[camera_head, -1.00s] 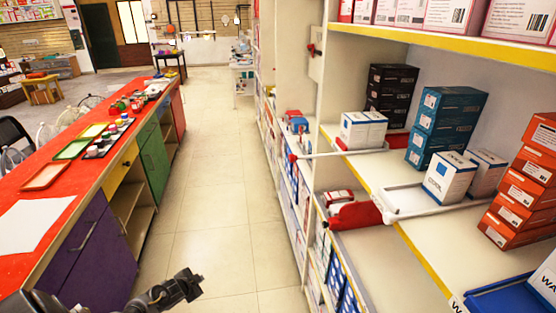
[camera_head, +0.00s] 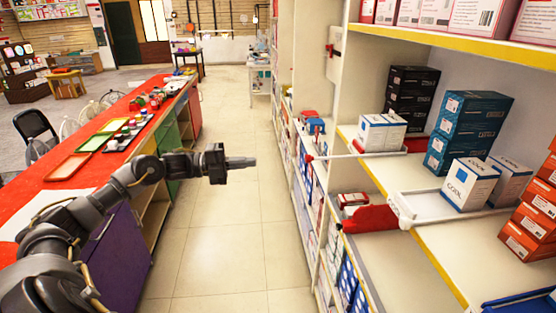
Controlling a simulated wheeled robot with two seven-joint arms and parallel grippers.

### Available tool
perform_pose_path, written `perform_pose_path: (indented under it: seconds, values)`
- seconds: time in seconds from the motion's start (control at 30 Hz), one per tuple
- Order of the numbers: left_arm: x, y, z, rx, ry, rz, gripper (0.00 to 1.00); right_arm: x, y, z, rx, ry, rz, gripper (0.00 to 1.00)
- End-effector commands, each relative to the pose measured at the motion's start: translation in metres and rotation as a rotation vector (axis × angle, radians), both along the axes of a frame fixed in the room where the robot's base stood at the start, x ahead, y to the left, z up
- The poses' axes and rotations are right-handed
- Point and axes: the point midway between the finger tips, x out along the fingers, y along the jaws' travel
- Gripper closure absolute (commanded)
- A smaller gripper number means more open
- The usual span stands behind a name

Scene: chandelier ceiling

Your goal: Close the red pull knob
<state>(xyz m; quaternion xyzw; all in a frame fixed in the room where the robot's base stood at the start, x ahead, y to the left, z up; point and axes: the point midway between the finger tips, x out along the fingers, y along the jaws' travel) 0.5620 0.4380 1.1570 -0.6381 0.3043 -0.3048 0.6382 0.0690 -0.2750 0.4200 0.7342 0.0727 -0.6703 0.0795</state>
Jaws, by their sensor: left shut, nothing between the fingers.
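A small red knob (camera_head: 329,49) shows on the front of a white box (camera_head: 334,66) mounted on the side of the shelving, in the upper middle of the head view. It is small, and its exact position on the box is hard to tell. My left gripper (camera_head: 252,162) is shut and empty, held over the tiled aisle and pointing right. It is lower in the picture than the knob, to its left, and clearly apart from it. My right gripper is not in view.
Shelving with boxes (camera_head: 471,184) fills the right side. A red-topped counter (camera_head: 85,168) with trays runs along the left. The tiled aisle (camera_head: 235,210) between is clear.

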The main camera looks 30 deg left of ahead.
Motion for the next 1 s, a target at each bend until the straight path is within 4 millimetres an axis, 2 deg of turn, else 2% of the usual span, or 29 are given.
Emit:
perform_pose_path:
  seconds: [0.27,0.63,0.8,1.0]
  values:
    - [0.028,-0.035,0.008,-0.006,-0.002,-0.001,1.0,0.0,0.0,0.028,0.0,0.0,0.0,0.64]
    - [0.072,-0.089,0.006,-0.004,0.0,0.001,1.0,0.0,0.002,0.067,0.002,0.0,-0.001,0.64]
    - [0.083,-0.101,0.003,-0.002,0.001,0.003,1.0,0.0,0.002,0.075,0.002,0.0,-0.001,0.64]
    - [0.086,-0.105,0.0,-0.001,0.002,0.003,1.0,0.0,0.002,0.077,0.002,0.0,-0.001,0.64]
